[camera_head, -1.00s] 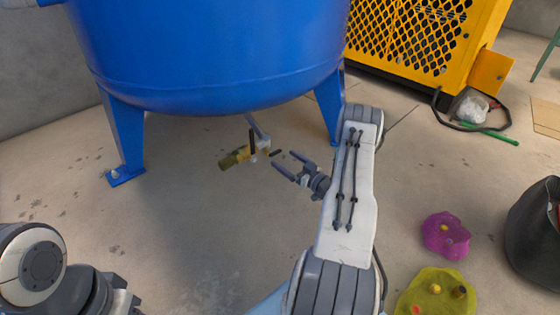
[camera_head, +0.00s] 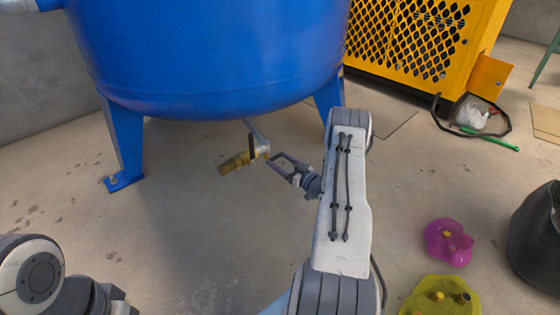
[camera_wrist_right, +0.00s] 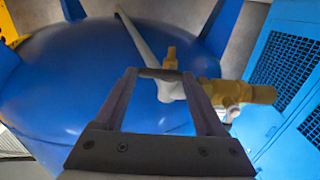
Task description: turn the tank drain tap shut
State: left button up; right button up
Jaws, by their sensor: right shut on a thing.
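The blue tank (camera_head: 200,60) stands on legs, and a pipe runs from its underside to the drain tap. The tap has a brass outlet (camera_head: 234,163) pointing left and a pale valve body (camera_head: 262,146). My right gripper (camera_head: 274,161) reaches the tap from the right, below the tank. In the right wrist view, its fingers (camera_wrist_right: 160,76) are spread, with the dark tap handle (camera_wrist_right: 160,74) held crosswise between their tips. The brass outlet (camera_wrist_right: 260,95) is to the right there. Only part of my left arm shows at the lower left; its gripper is out of view.
A yellow mesh-sided machine (camera_head: 425,45) stands at the back right. A black hose loop and a green-ended tube (camera_head: 490,138) lie beside it. A purple lump (camera_head: 449,242), a yellow-green lump (camera_head: 440,297) and a black bin (camera_head: 540,238) are at right. Floor left of the tap is clear.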

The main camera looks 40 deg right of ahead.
jog(key=shift+r, duration=0.1)
jog(key=o, duration=1.3)
jog(key=s+p, duration=0.1)
jog(key=s, duration=0.2)
jog(key=s+p, duration=0.2)
jog(key=s, duration=0.2)
jog(key=s+p, duration=0.2)
jog(key=s, duration=0.1)
jog(key=shift+s+d, duration=0.3)
jog(key=shift+d, duration=0.1)
